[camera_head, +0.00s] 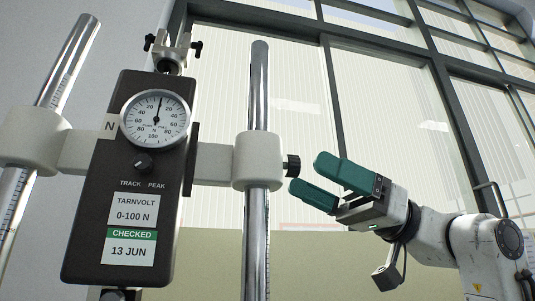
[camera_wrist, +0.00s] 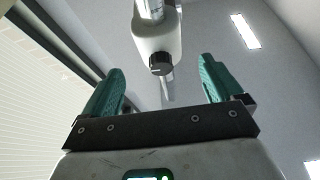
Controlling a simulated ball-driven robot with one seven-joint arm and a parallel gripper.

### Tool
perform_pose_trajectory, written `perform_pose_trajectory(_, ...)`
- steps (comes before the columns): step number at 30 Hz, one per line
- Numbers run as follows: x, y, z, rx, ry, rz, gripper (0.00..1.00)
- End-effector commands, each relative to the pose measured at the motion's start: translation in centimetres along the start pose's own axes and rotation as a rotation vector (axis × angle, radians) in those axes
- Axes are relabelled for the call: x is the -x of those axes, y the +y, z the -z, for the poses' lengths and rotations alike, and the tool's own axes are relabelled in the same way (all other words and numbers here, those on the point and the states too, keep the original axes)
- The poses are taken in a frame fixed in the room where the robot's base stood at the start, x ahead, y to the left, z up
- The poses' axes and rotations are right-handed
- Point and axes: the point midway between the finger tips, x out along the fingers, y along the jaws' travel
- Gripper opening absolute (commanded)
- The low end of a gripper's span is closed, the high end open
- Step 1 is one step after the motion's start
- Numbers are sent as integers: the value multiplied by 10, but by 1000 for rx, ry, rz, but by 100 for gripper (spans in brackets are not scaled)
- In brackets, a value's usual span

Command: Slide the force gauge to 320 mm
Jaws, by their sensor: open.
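The force gauge (camera_head: 130,185) is a dark box with a round dial, labelled TARNVOLT 0-100 N. It is mounted on a pale crossbar (camera_head: 213,163) between two chrome columns. A pale collar (camera_head: 258,161) wraps the right column (camera_head: 257,90), with a black clamp knob (camera_head: 292,165) on its right side. The left column carries a scale (camera_head: 14,200), too small to read. My gripper (camera_head: 318,178) is open and empty, just right of the knob. In the wrist view the knob (camera_wrist: 160,64) lies between and beyond the open fingers (camera_wrist: 162,85), apart from them.
A large window with dark frames (camera_head: 455,100) is behind the stand. A small clamp fitting (camera_head: 172,52) sits above the gauge. Free space lies around my gripper, with the right column close to its left.

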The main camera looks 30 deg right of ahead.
Motion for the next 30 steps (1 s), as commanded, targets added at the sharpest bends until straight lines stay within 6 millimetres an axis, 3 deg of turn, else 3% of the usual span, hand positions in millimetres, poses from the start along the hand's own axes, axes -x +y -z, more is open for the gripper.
perform_pose_trajectory(6,-43,0,2,0,-3,2,94)
perform_pose_trajectory(12,-68,0,1,-2,-3,0,94)
perform_pose_trajectory(25,-78,0,0,-1,-1,-1,94)
perform_pose_trajectory(30,-78,0,0,-1,-1,-1,79)
